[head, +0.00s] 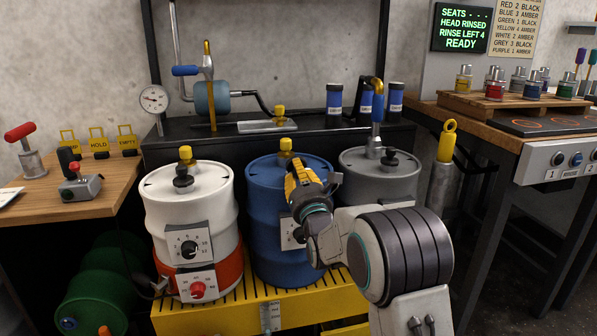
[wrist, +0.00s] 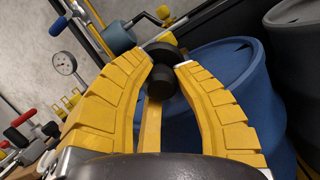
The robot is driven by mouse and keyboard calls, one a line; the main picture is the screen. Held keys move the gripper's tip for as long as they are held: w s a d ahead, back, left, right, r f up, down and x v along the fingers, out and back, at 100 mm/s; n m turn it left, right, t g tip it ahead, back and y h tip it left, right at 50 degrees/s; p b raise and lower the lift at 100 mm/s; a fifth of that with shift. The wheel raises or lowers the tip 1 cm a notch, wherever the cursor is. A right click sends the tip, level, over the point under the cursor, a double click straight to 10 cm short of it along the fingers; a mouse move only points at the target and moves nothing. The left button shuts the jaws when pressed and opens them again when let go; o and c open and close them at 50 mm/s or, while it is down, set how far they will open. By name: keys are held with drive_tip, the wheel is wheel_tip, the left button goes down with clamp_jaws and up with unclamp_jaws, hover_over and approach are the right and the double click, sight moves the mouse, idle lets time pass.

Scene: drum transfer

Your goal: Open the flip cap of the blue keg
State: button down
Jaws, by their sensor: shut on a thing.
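The blue keg (head: 262,215) stands upright between a white keg and a grey keg. Its blue side also shows at the right in the wrist view (wrist: 231,75). In the head view my gripper hides this cap. Whether the cap is tilted I cannot tell.
The white keg (head: 160,215) and the grey keg (head: 352,166) flank the blue keg closely on the yellow platform (head: 225,318). A dark shelf (head: 335,140) with a gauge and blue-labelled canisters stands behind. A wooden bench (head: 120,180) is at left.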

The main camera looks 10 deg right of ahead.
idle(0.3)
drive_tip(key=c, duration=1)
unclamp_jaws()
drive_tip(key=shift+o, duration=0.2)
